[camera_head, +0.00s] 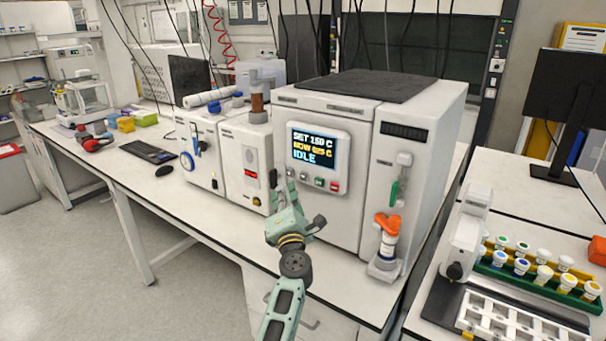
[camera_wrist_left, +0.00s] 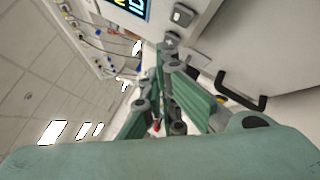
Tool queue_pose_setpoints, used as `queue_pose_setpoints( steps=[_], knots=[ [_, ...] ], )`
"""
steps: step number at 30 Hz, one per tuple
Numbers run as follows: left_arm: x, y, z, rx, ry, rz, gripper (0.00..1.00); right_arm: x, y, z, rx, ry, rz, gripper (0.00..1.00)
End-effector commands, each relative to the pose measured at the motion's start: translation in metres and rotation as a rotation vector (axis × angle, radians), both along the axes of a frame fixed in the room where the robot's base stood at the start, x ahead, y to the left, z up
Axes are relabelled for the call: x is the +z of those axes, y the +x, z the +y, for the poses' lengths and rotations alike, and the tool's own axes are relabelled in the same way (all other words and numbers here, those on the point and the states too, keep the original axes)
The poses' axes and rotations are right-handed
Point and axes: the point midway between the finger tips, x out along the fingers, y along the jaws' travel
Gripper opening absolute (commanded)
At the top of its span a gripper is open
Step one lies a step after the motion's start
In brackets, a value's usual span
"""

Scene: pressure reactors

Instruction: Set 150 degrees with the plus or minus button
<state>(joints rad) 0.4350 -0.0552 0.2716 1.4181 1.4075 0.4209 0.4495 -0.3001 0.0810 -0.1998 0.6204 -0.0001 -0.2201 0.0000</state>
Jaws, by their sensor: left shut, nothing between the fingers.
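The reactor's display (camera_head: 314,148) is lit and reads SET 150 C, NOW 025 C and IDLE. Its lower edge shows in the left wrist view (camera_wrist_left: 131,6). Below it is a row of buttons: a grey button (camera_head: 290,172) at the left, another grey button (camera_head: 304,177), a green one (camera_head: 319,182) and a red one (camera_head: 334,186). My left gripper (camera_head: 291,187) is shut and empty, its tips just below the leftmost grey button. In the left wrist view the fingertips (camera_wrist_left: 172,55) are close to a grey button (camera_wrist_left: 170,41); contact cannot be told. My right gripper is out of view.
The white reactor (camera_head: 330,215) stands on the bench, with a valve with an orange part (camera_head: 387,223) at its right. A smaller white unit (camera_head: 245,165) stands at its left. A rack of capped vials (camera_head: 545,285) is on the right table. The bench front edge is below my arm.

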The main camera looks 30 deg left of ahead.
Motion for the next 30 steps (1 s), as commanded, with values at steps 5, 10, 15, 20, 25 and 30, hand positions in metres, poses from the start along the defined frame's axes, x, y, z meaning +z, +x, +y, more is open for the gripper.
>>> queue_pose_setpoints(
  steps=[5,10,15,20,25,30],
  knots=[
    [0.001,-0.017,0.001,0.000,0.000,0.001,0.00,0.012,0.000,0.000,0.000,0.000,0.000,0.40],
    [0.000,-0.023,0.001,-0.001,0.001,0.001,0.00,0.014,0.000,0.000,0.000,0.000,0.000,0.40],
    [0.000,-0.023,0.001,-0.001,0.000,0.000,0.00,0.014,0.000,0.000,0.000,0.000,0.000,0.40],
    [0.000,-0.023,0.001,-0.001,0.000,0.000,0.00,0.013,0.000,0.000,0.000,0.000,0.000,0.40],
    [0.000,-0.023,0.001,-0.001,0.000,0.000,0.00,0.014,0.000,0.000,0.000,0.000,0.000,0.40],
    [0.000,-0.023,0.001,-0.001,0.001,0.001,0.00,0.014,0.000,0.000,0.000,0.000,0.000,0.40]
  ],
)
